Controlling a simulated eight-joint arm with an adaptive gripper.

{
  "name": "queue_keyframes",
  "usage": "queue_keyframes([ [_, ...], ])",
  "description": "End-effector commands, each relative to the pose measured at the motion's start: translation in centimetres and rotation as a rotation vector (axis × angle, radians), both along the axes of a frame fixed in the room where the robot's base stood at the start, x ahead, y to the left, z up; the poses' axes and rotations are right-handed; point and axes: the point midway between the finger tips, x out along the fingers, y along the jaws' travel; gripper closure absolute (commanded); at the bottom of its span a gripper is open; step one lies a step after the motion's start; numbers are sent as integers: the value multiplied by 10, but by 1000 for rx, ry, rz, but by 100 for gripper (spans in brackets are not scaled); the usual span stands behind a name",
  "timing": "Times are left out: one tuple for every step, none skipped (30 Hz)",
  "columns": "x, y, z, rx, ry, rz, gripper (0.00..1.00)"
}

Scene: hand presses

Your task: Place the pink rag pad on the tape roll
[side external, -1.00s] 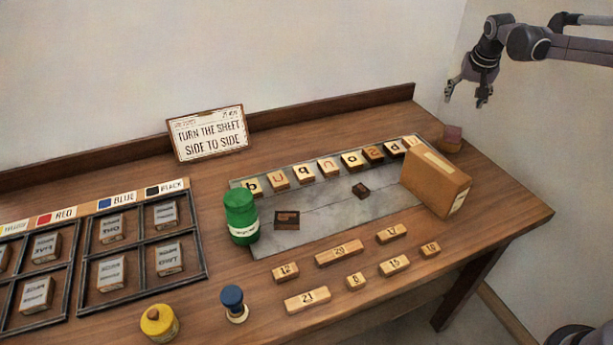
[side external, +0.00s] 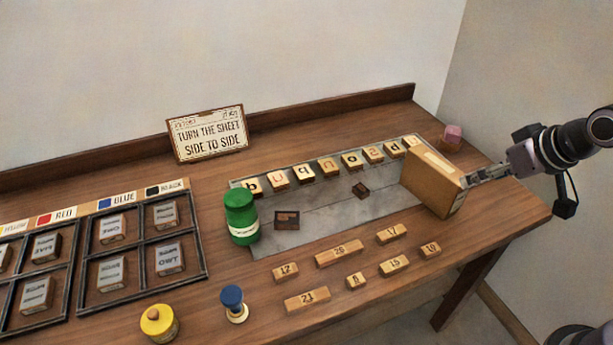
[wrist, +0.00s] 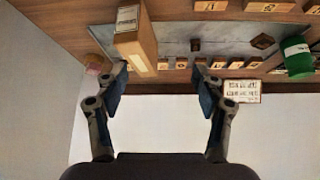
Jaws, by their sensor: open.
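The pink rag pad (side external: 453,131) is a small pink block near the back right corner of the table. It sits on or against a low brown thing (side external: 448,146); I cannot tell whether that is the tape roll. In the wrist view a small tan and pink shape (wrist: 97,64) shows left of the cardboard box, partly behind my left finger. My gripper (side external: 478,175) is open and empty, at the right side of the box in the side view. In the wrist view my gripper (wrist: 159,78) has its fingers spread wide, with the left fingertip near the box.
The tall cardboard box (side external: 434,178) stands between my gripper and the grey plate (side external: 325,215). Lettered blocks line the plate's back edge. A green bottle (side external: 240,216), yellow pot (side external: 158,322), blue-topped stamp (side external: 233,303) and numbered blocks stand forward. A sign (side external: 207,133) leans behind.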

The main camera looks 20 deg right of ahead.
Motion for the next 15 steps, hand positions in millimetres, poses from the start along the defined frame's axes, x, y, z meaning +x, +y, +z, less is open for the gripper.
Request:
queue_keyframes([
  [-10, 5, -7, -2, -8, 20, 31],
  [-14, 7, -10, -4, -11, 31, 31],
  [-18, 9, -14, -6, -15, 43, 31],
  [-21, 10, -16, -7, -17, 49, 31],
  [-23, 11, -18, -8, -19, 54, 31],
  [-25, 12, -20, -9, -21, 59, 31],
  [-27, 12, -21, -9, -23, 62, 31],
  [-27, 13, -22, -9, -23, 65, 31],
  [-28, 13, -22, -10, -24, 65, 31],
  [-28, 13, -22, -10, -24, 67, 31],
  [-28, 13, -22, -10, -24, 67, 31],
  [-28, 13, -22, -10, -24, 67, 31],
  [-28, 13, -22, -9, -24, 66, 31],
  [-27, 13, -22, -10, -24, 65, 31],
  [-27, 13, -22, -10, -24, 65, 31],
])
